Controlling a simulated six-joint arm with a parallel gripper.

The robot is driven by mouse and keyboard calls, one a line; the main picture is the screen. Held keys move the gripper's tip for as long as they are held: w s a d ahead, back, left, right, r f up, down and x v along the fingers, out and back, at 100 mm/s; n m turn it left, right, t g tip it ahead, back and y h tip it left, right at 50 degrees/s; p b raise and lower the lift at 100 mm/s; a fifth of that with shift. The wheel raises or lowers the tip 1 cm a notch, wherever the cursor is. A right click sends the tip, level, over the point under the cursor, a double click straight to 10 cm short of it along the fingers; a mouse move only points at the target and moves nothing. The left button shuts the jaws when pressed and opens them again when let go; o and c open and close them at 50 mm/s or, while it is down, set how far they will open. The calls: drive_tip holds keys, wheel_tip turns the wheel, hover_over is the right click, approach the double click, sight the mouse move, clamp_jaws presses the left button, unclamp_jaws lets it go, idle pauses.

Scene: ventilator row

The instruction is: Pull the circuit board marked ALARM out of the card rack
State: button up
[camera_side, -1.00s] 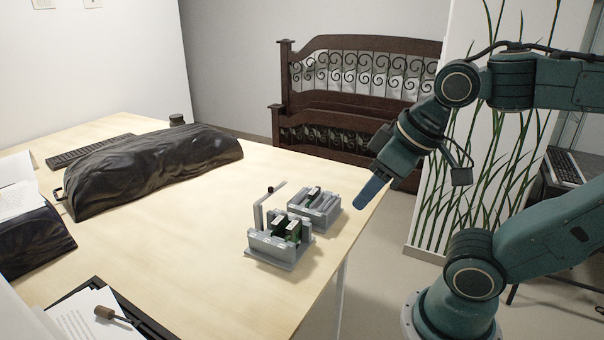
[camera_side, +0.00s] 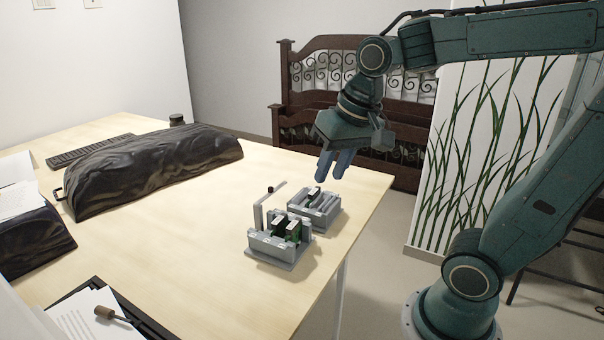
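A grey card rack (camera_side: 270,247) stands near the table's right edge. Green circuit boards (camera_side: 292,232) with pale top edges stand upright in it. A second grey rack (camera_side: 327,219) sits just behind it, with a dark green board (camera_side: 314,194) in it. The board markings are too small to read, so I cannot tell which is ALARM. My gripper (camera_side: 331,177) points down above the second rack, its two blue fingers apart with nothing visible between them. It looks clear of the boards.
A thin grey post with a sideways arm and dark knob (camera_side: 270,189) rises beside the front rack. A long black covered bundle (camera_side: 150,172) lies at the back left. A dark tray with papers and a wooden-handled tool (camera_side: 105,312) is at the front left. The table's middle is clear.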

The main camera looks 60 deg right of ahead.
drive_tip(key=w+d+f+m+g, duration=0.2)
drive_tip(key=w+d+f+m, duration=0.3)
drive_tip(key=w, duration=0.4)
drive_tip(key=m+g+y, duration=0.2)
drive_tip(key=m, duration=0.5)
hover_over(294, 223)
drive_tip(key=d, duration=0.2)
wheel_tip(294, 223, down, 8)
drive_tip(key=r, duration=0.1)
drive_tip(key=shift+f, duration=0.25)
drive_tip(key=shift+f, duration=0.15)
drive_tip(key=shift+a+f, duration=0.35)
drive_tip(key=shift+f, duration=1.9)
drive_tip(key=shift+a+f, duration=0.3)
drive_tip(key=shift+f, duration=1.9)
drive_tip(key=shift+a+f, duration=0.35)
drive_tip(key=shift+f, duration=1.9)
